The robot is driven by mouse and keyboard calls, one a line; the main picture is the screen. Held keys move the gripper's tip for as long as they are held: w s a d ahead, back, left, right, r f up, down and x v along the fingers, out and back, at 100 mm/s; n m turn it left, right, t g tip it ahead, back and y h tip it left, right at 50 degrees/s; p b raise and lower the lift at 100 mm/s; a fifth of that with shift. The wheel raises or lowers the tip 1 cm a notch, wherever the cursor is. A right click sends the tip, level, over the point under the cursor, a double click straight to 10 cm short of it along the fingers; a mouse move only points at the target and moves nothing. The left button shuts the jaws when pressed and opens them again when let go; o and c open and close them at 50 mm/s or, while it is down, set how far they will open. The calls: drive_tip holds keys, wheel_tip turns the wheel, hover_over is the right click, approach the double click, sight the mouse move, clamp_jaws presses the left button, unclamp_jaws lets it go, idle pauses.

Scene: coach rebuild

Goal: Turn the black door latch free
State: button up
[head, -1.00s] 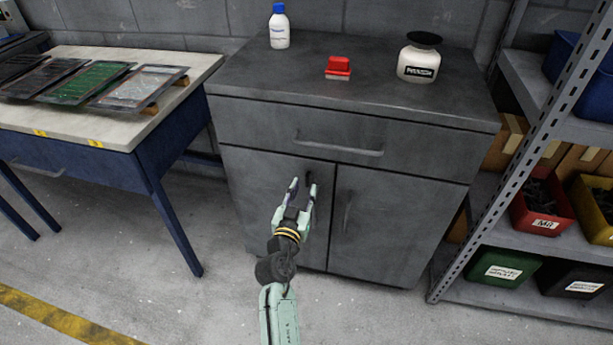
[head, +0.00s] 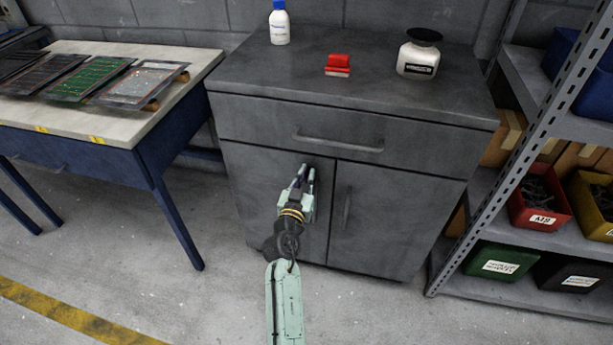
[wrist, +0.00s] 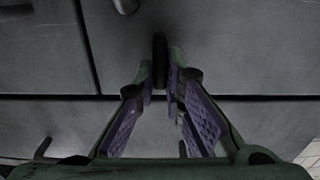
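The black latch (wrist: 160,58) is on the upper part of the grey cabinet's left door (head: 262,185). In the wrist view it is a dark upright bar between my fingertips. My gripper (wrist: 161,82) has its fingers drawn in close on both sides of the latch and looks shut on it. In the head view my gripper (head: 306,172) reaches the door just left of the gap between the doors. There the fingers hide most of the latch.
The drawer handle (head: 338,144) sticks out above the doors. The right door has an upright handle (head: 347,208). A bottle (head: 279,28), a red block-like item (head: 338,65) and a white jar (head: 417,62) stand on top. A metal shelf rack (head: 515,120) is close on the right.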

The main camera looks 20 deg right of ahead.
clamp_jaws()
drive_tip(key=shift+w+a+f+n, duration=0.1)
drive_tip(key=shift+a+f+n, duration=0.05)
drive_tip(key=shift+n, duration=2.5)
drive_tip(key=shift+w+a+f+n, duration=0.15)
drive_tip(key=shift+a+f+n, duration=0.05)
drive_tip(key=shift+n, duration=2.5)
drive_tip(key=shift+w+a+f+n, duration=0.1)
drive_tip(key=shift+a+f+n, duration=0.05)
drive_tip(key=shift+n, duration=2.5)
drive_tip(key=o, duration=0.6)
unclamp_jaws()
